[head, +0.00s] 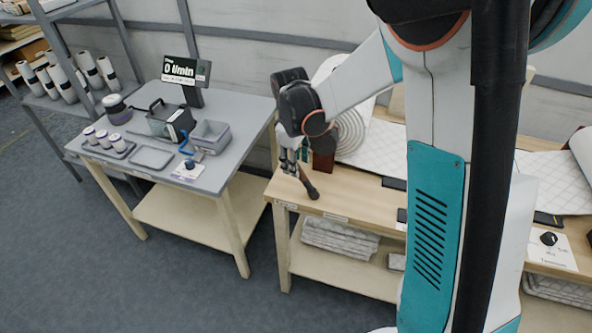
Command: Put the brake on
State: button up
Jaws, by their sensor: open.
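My gripper (290,169) hangs over the left front edge of the wooden table (375,207). Its jaws are open, and I see nothing between them. Just right of the fingers a short black lever-like bar with a rounded end (309,187) slants down toward the table's front edge; I cannot tell whether it touches the fingers. A dark red-brown block (323,160) stands behind it, beside a white wadding roll (350,134) with its spiral end showing. No brake is clearly labelled in this view, and my arm hides the table's middle.
A black knob on a white card (548,238) is at right. Folded wadding (338,239) lies on the lower shelf. Floor at left is clear.

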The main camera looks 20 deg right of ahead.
aim_at(302, 170)
jog(key=shift+w+d+f+b, duration=0.15)
jog(key=shift+f+b, duration=0.15)
jog(key=shift+f, duration=1.1)
grip_shut()
jog(key=shift+d, duration=0.1)
jog(key=shift+s+d+r+t+y, duration=0.4)
jog(key=shift+s+d+t+y, duration=0.2)
jog(key=shift+s+d+y, duration=0.15)
jog(key=s+d+f+t+y+b, duration=0.1)
jog(key=s+d+t+y+b, duration=0.4)
jog(key=d+t+y+b, duration=0.1)
jog(key=d+y+b, duration=0.1)
jog(key=y+b, duration=0.1)
jog(key=b, duration=0.1)
jog(key=shift+m, duration=0.3)
jog(key=shift+s+d, duration=0.1)
